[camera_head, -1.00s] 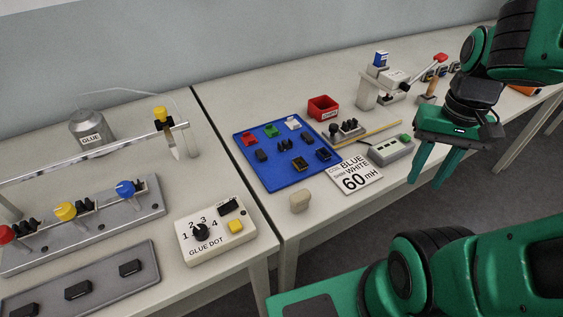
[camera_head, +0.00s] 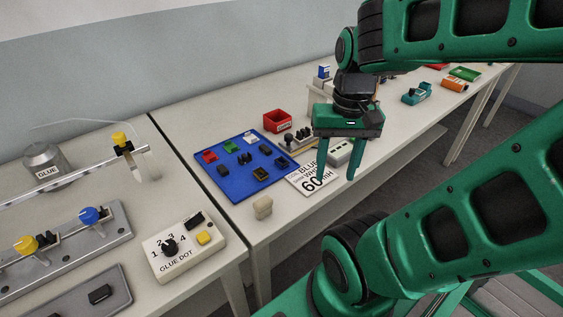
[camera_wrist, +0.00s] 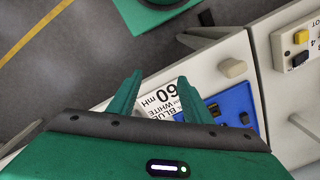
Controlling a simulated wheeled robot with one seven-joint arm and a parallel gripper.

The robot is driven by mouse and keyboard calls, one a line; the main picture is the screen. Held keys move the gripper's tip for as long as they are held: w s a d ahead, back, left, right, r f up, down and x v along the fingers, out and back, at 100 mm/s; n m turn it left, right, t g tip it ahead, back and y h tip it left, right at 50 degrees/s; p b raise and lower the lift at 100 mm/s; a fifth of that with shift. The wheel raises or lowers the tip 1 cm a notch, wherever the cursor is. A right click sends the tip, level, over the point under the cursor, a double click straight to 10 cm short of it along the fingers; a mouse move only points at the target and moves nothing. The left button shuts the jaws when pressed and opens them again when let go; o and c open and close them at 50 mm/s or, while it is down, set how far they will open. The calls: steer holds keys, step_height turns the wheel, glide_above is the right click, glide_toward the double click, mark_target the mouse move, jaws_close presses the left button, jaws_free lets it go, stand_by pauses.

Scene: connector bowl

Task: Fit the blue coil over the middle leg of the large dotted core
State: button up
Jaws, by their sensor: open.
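A blue mat (camera_head: 235,184) holds red, green and white coils and several dark core parts. A dark piece with a brownish top (camera_head: 261,174) lies near its front edge. Another dark piece (camera_head: 280,163) lies at its right edge. I cannot make out the blue coil against the mat or tell which core is the large dotted one. My gripper (camera_head: 337,178) is open and empty, pointing down over the front of the table, right of the mat. It partly covers the "60 mH" card (camera_head: 303,185). In the wrist view the mat (camera_wrist: 232,100) is partly hidden behind the right finger.
A red bin (camera_head: 277,121) stands behind the mat, and a grey device (camera_head: 340,152) is behind my gripper. A beige block (camera_head: 263,207) is near the front edge. The glue dot box (camera_head: 183,245) is on the left table, across a gap. More parts lie far right.

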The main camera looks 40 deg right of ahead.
steer(key=w+d+r+m+y, duration=0.15)
steer(key=w+m, duration=0.35)
steer(key=w, duration=0.6)
steer(key=m+y, duration=0.3)
steer(key=m, duration=0.2)
glide_toward(283, 159)
steer(key=x, duration=0.8)
steer(key=shift+a+r, duration=0.1)
steer(key=shift+a, duration=0.2)
steer(key=shift+h, duration=0.25)
steer(key=shift+c, duration=0.3)
steer(key=c, duration=0.9)
